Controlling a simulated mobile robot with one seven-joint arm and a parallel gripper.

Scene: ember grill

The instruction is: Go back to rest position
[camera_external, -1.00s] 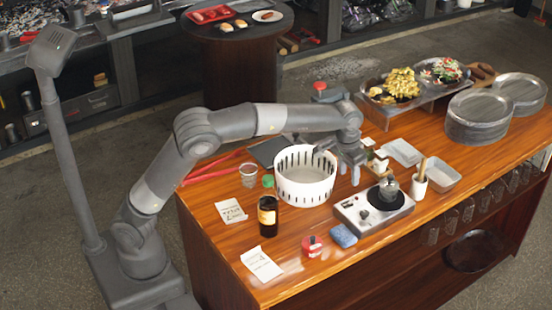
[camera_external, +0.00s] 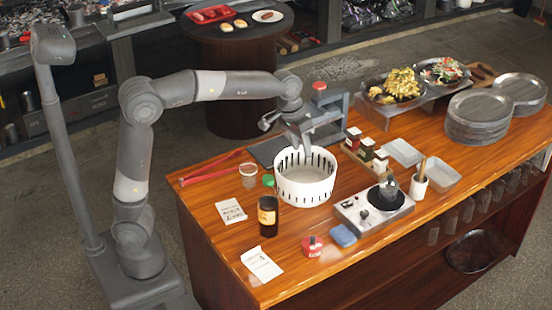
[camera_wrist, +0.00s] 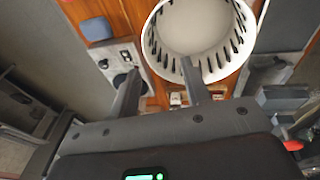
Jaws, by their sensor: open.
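My gripper (camera_external: 306,146) is open and empty, above the far rim of the white slotted basket (camera_external: 306,188) on the wooden counter. In the wrist view my gripper's fingers (camera_wrist: 160,80) are spread apart, with nothing between them. The basket (camera_wrist: 200,30) appears there at the top, beyond the fingers, and its inside looks empty.
Stacked metal plates (camera_external: 478,117) and food platters (camera_external: 394,92) are at the right.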

